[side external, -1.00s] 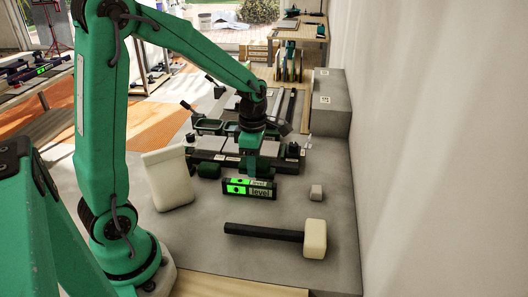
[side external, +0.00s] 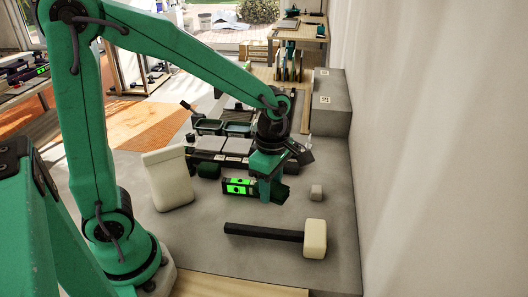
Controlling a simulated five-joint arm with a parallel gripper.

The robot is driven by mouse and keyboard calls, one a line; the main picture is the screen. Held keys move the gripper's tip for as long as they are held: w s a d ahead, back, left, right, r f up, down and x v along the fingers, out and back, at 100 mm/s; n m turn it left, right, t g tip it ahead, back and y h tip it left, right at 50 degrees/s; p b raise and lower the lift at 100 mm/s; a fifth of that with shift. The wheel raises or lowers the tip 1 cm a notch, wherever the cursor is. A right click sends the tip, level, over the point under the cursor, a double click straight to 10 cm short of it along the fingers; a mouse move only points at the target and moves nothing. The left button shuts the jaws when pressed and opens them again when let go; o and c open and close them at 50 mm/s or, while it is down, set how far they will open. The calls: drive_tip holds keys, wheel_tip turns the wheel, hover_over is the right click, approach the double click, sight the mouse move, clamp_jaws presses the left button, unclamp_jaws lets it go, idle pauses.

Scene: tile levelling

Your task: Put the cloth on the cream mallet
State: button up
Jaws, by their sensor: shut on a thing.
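The cream mallet (side external: 314,239) lies on the grey floor at the front right, its dark handle (side external: 262,232) pointing left. My gripper (side external: 269,194) is behind the handle and is shut on a black box-shaped level with green labels (side external: 238,187). The fingers hide part of the level's right half. I cannot tell whether the level touches the floor. I cannot pick out a cloth for certain. A cream, sack-like thing (side external: 167,180) stands upright to the left of the level. Nothing lies on the mallet head.
Behind my gripper is a bench with grey tiles (side external: 238,146) and dark green trays (side external: 209,127). A grey step (side external: 331,115) and a pale wall (side external: 440,150) bound the right side.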

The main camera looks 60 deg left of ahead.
sight(275, 203)
drive_tip(key=s+d+r+m, duration=0.2)
drive_tip(key=s+d+m, duration=0.3)
drive_tip(key=s+d, duration=0.4)
drive_tip(key=shift+d, duration=0.85)
drive_tip(key=shift+w, duration=0.1)
drive_tip(key=w+a+f, duration=0.4)
drive_tip(key=w+a, duration=0.1)
drive_tip(key=w+a+f, duration=0.3)
drive_tip(key=shift+w+a, duration=0.1)
drive_tip(key=shift+a, duration=0.05)
drive_tip(key=shift+f, duration=2)
drive_tip(key=shift+f, duration=0.1)
drive_tip(key=o, duration=1)
drive_tip(key=shift+c, duration=0.2)
